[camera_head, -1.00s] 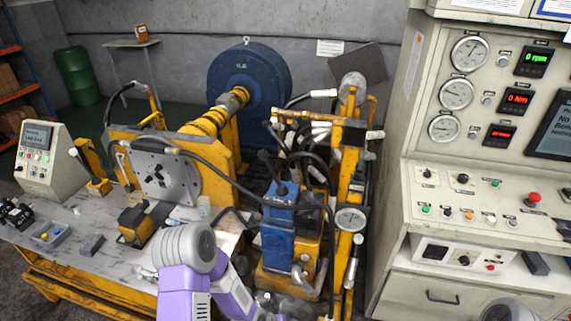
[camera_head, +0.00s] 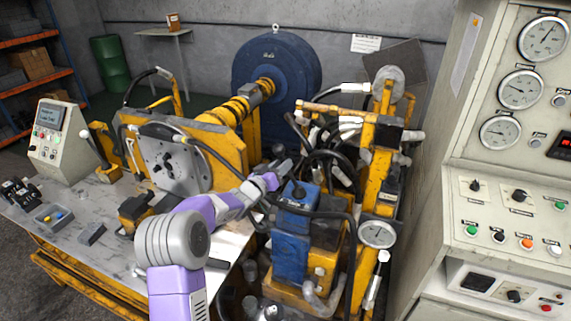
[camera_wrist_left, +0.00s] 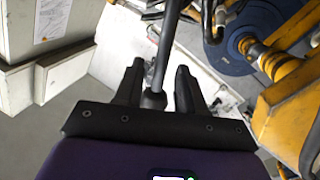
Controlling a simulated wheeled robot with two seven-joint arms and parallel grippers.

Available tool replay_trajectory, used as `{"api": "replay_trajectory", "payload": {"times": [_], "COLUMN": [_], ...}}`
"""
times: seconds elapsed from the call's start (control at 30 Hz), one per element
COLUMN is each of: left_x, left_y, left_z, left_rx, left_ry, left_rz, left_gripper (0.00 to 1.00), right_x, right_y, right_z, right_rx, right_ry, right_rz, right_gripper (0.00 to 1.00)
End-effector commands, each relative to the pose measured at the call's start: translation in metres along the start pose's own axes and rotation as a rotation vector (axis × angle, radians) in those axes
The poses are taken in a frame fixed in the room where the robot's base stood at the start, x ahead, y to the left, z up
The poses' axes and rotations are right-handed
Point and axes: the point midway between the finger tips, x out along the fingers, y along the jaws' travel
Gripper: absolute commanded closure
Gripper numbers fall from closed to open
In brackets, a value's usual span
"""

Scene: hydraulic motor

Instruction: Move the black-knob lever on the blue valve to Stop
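The blue valve (camera_head: 291,255) stands on the yellow rig, right of centre in the head view. A black knob (camera_head: 279,150) shows above it; the lever is partly hidden by my left gripper. My left gripper (camera_head: 286,172) is at the lever, just above the valve. In the left wrist view the grey lever rod (camera_wrist_left: 164,50) runs between the two dark fingers (camera_wrist_left: 157,88), with gaps on both sides. The fingers are open. No Stop marking can be read. My right gripper is not in view.
Black hoses (camera_head: 330,160) and yellow posts (camera_head: 372,180) crowd around the valve. A gauge (camera_head: 377,234) is to its right. The control console (camera_head: 500,200) stands at the right. The worktable (camera_head: 105,228) at left carries small parts and a control box (camera_head: 60,140).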

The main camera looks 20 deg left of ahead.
Motion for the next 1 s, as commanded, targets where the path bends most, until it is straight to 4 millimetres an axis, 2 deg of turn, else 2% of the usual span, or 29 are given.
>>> {"api": "replay_trajectory", "payload": {"times": [0.2,0.57,0.6,0.83,1.0], "left_x": [0.022,0.028,0.028,0.027,0.027], "left_y": [0.0,0.0,0.0,0.0,0.0], "left_z": [0.001,0.001,0.001,0.001,0.001], "left_rx": [0.0,-0.001,-0.001,-0.001,-0.001], "left_ry": [-0.001,-0.001,-0.001,-0.001,-0.001], "left_rz": [-0.001,-0.002,-0.002,-0.002,-0.002], "left_gripper": [0.61,0.61,0.62,0.98,1.0], "right_x": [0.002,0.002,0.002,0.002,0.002], "right_y": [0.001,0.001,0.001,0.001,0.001], "right_z": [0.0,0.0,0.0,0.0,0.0], "right_rx": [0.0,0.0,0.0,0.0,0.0], "right_ry": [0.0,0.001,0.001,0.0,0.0], "right_rz": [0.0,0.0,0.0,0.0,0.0], "right_gripper": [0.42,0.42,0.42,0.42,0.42]}}
